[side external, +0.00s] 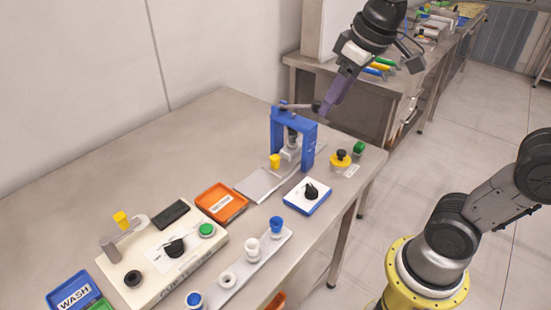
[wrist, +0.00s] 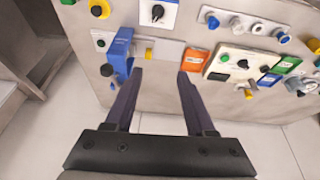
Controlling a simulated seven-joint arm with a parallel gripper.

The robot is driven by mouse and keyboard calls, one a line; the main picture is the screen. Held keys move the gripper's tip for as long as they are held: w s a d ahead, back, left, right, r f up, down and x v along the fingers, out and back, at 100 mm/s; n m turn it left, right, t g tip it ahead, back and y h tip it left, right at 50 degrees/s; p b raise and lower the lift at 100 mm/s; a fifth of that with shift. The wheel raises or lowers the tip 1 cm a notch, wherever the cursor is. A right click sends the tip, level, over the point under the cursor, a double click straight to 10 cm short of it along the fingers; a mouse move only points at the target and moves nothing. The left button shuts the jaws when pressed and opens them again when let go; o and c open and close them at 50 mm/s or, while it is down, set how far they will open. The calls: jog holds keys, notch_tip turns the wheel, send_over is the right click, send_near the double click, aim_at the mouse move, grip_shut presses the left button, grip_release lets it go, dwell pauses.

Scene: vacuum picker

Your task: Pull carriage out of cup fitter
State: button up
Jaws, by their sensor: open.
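The cup fitter (side external: 308,148) is a blue upright frame with a lever on top, standing at the far right part of the bench; its blue frame also shows in the wrist view (wrist: 119,62). The carriage sits inside the frame at its base, with a yellow knob (side external: 275,160) on the near left side; the yellow knob shows in the wrist view (wrist: 149,54). My gripper (side external: 327,108) is open and empty, in the air above and right of the frame, close to the lever's end in the picture. In the wrist view its two fingers (wrist: 160,74) are spread apart, with nothing between them.
A yellow button (side external: 341,158) and a green button (side external: 359,148) stand right of the fitter. A blue-and-white dial box (side external: 307,196), an orange tray (side external: 221,203) and a rail with cups (side external: 253,247) lie nearer. The back left of the bench is bare.

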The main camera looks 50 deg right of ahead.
jog(key=w+d+f+g, duration=0.2)
jog(key=w+f, duration=0.2)
jog(key=w, duration=0.8)
jog(key=g, duration=0.2)
send_near(275, 158)
notch_tip(275, 158, down, 10)
jog(key=shift+f, duration=0.1)
grip_shut()
jog(key=shift+d, duration=0.1)
dwell(0.7)
